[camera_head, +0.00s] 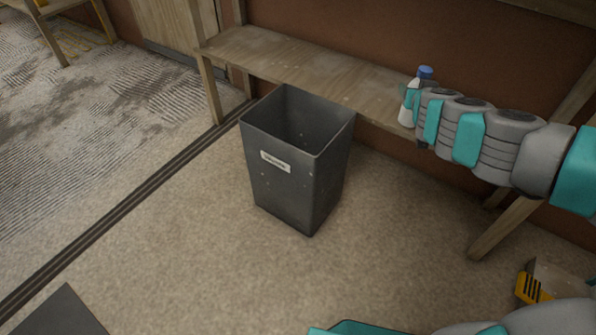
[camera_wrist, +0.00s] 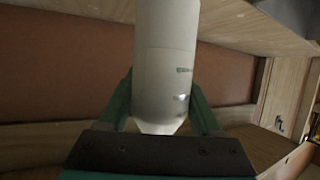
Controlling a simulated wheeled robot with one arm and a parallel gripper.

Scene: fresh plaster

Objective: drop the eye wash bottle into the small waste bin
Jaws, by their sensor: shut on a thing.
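The eye wash bottle (camera_head: 410,105) is white with a blue cap and stands upright at the right end of my arm's reach, over the wooden bench in the head view. My gripper (camera_head: 409,98) is shut on it; the teal fingers sit on both sides of the white bottle (camera_wrist: 165,60) in the wrist view. The bottle's lower part is partly hidden by my gripper, and I cannot tell whether it touches the bench. The small waste bin (camera_head: 285,180) is dark grey, open-topped, with a white label, and stands on the floor left of my gripper. Its visible inside looks empty.
The wooden bench (camera_head: 310,75) runs along the brown wall behind the bin. A dark strip (camera_head: 130,200) crosses the floor at left. A yellow and black object (camera_head: 530,287) lies at lower right. The floor in front of the bin is clear.

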